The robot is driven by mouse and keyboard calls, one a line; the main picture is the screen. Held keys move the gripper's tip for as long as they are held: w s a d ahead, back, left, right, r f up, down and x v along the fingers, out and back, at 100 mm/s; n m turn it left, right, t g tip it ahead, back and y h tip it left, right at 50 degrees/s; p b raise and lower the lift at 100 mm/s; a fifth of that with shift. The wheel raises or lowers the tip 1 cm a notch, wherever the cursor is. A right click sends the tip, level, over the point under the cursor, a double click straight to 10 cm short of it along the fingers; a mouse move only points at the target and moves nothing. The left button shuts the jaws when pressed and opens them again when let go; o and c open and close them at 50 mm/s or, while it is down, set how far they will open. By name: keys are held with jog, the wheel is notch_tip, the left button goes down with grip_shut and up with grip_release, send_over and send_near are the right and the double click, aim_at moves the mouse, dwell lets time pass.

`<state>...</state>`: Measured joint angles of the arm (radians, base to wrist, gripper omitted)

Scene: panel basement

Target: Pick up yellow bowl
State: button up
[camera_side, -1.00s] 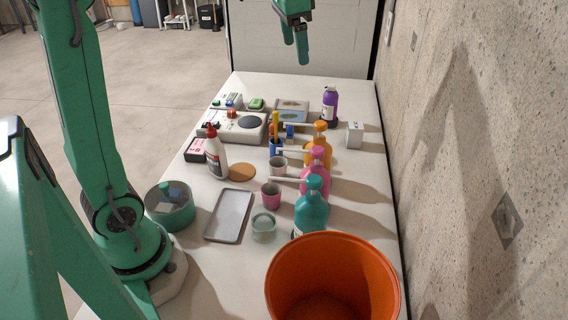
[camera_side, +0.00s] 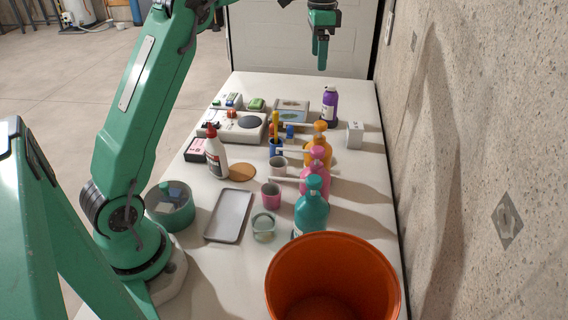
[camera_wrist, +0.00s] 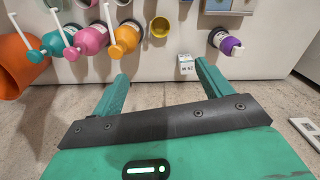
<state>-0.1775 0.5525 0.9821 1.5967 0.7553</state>
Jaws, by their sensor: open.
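The yellow bowl (camera_wrist: 159,28) shows in the wrist view as a small round yellow cup, seen into its open top, on the white table between the orange pump bottle and the purple bottle. I cannot pick it out in the side view; the orange pump bottle may hide it. My gripper (camera_wrist: 160,84) is open and empty, its two green fingers apart with the bowl ahead of the gap. In the side view my gripper (camera_side: 321,58) hangs above the far end of the table, fingers down, well clear of everything.
A row of pump bottles, teal (camera_side: 311,211), pink (camera_side: 316,176) and orange (camera_side: 317,151), stands along the right side. A purple bottle (camera_side: 330,107) and a small white box (camera_side: 354,134) stand farther back. A large orange bucket (camera_side: 333,280) is in front, beside the wall.

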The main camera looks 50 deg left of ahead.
jog(key=f, duration=2.4)
jog(key=shift+w+a+f, duration=0.15)
jog(key=shift+w, duration=0.1)
jog(key=shift+f, duration=0.1)
jog(key=shift+s+f, duration=0.15)
jog(key=shift+f, duration=2.4)
jog(key=c, duration=1)
